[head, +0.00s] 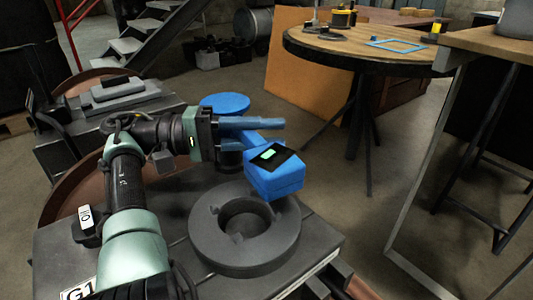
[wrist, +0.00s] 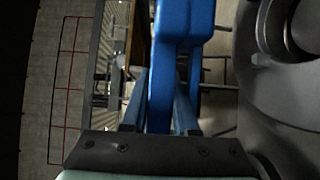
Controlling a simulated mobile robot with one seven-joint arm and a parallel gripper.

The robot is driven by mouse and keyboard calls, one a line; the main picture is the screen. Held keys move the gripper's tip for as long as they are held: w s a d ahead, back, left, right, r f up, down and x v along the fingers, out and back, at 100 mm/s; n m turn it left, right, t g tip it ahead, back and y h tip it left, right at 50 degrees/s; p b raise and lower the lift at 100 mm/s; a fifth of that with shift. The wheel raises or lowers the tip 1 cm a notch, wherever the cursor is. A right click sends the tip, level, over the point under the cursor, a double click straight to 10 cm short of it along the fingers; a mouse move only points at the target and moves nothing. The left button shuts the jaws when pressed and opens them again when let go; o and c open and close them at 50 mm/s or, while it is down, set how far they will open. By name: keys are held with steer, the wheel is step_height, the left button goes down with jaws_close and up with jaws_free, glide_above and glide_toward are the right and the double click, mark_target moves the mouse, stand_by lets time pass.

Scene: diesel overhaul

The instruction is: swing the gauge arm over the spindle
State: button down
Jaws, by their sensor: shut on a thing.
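The gauge arm (head: 276,182) is blue, with a black panel and a small green display on its boxy head. In the head view its head appears at the far right rim of the spindle (head: 225,255), a dark grey round ring with a central hollow. The head is not over the centre. My gripper (head: 277,124) is shut on the blue arm behind the head. In the wrist view the blue bar of the arm (wrist: 168,60) lies between my fingers (wrist: 160,112). The spindle's ring also shows at right there (wrist: 250,90). My fingers hide part of the arm.
A blue round disc (head: 225,102) stands behind my gripper. The spindle sits on a grey bench (head: 180,262). A grey stepped part (head: 112,93) lies at left. A round wooden table (head: 350,50) stands at the back, and a second table (head: 500,40) at right.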

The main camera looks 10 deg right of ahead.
steer(key=a+b, duration=0.1)
steer(key=b, duration=0.2)
steer(key=shift+s+g, duration=0.15)
steer(key=shift+g, duration=0.15)
steer(key=shift+a, duration=0.2)
